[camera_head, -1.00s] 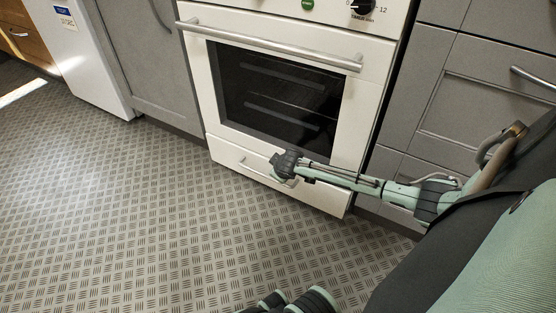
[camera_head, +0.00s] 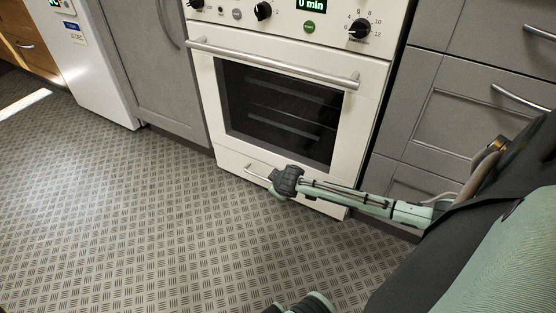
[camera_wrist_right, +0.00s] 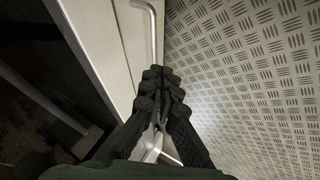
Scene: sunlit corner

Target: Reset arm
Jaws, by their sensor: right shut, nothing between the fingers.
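My right arm reaches in from the right in the head view, in front of the white oven (camera_head: 350,125). My right gripper (camera_head: 284,182) is in front of the oven's bottom drawer (camera_head: 228,164). In the right wrist view the dark fingers of my right gripper (camera_wrist_right: 165,80) are together with nothing between them. The drawer's handle (camera_wrist_right: 152,30) shows just beyond the fingertips, and I cannot tell whether they touch it. My left gripper is not seen.
The oven door's glass (camera_head: 280,112) is shut behind its long handle (camera_head: 270,62). Grey cabinets (camera_head: 420,100) flank the oven. A white appliance (camera_head: 85,65) stands at left. The patterned floor (camera_head: 110,220) is clear at left and in front.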

